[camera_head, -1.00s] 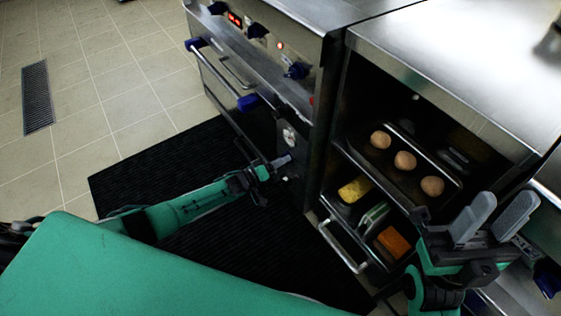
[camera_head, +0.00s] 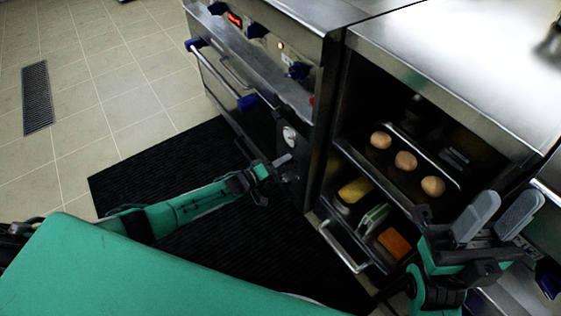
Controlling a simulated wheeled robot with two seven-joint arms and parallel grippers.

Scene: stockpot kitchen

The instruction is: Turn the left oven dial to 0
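The oven (camera_head: 262,65) stands at the top centre with a steel control panel. Its dark blue dials sit along the panel: one at the left (camera_head: 217,8), one in the middle (camera_head: 257,30) and one at the right (camera_head: 298,70). A red lit display (camera_head: 235,19) is between the left and middle dials. Their pointer settings are too small to read. My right gripper (camera_head: 498,218) is open and empty at the lower right.
Right of the oven, an open cabinet holds a tray (camera_head: 449,170) with three round buns (camera_head: 405,160). Below is a drawer with a handle (camera_head: 343,247), a yellow item (camera_head: 355,189) and an orange item (camera_head: 394,243). A black mat (camera_head: 150,170) covers the floor before the oven.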

